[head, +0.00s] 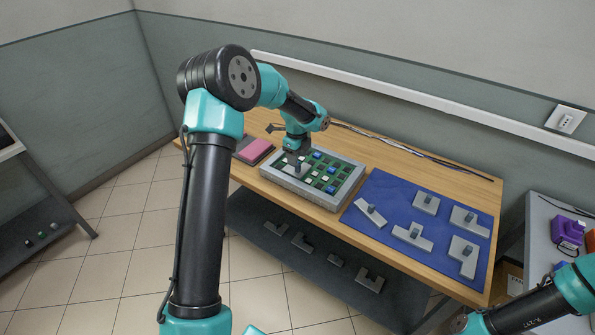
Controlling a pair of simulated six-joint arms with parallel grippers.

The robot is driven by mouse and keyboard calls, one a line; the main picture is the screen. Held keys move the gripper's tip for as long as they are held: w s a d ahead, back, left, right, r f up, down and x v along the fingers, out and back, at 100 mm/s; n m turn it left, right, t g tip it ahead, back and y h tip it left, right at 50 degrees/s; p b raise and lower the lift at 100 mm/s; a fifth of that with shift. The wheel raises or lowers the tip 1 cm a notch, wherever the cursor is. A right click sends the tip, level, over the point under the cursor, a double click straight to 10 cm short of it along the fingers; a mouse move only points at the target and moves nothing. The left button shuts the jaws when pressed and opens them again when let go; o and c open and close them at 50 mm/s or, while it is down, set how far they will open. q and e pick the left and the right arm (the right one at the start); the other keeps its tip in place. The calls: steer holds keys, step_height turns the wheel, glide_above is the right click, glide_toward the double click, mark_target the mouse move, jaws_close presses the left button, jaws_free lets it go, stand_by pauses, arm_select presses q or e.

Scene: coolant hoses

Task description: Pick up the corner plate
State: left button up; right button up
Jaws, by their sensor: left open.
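Several grey plates with blue-grey knobs lie on the blue mat (380,190). They include a bent plate (463,255) at the mat's right front, a plate (468,222) behind it and another (427,203) at the back. I cannot tell for sure which is the corner plate. My left gripper (295,158) points down, open, over the left part of the grey tray (312,194), well left of the mat. Its fingertips are small and hard to make out. My right gripper is outside the picture.
The tray holds a green board with white and blue blocks and a grey piece. A pink pad (257,150) lies left of it. Cables (420,157) run along the table's back. A lower shelf (320,255) holds more grey parts. A purple object (567,231) stands at right.

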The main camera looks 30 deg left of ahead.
arm_select(q)
steer(key=f, duration=0.4)
steer(key=shift+s+d+f, duration=0.1)
steer(key=shift+s+f, duration=0.1)
steer(key=shift+s, duration=0.1)
jaws_close()
stand_by(0.4)
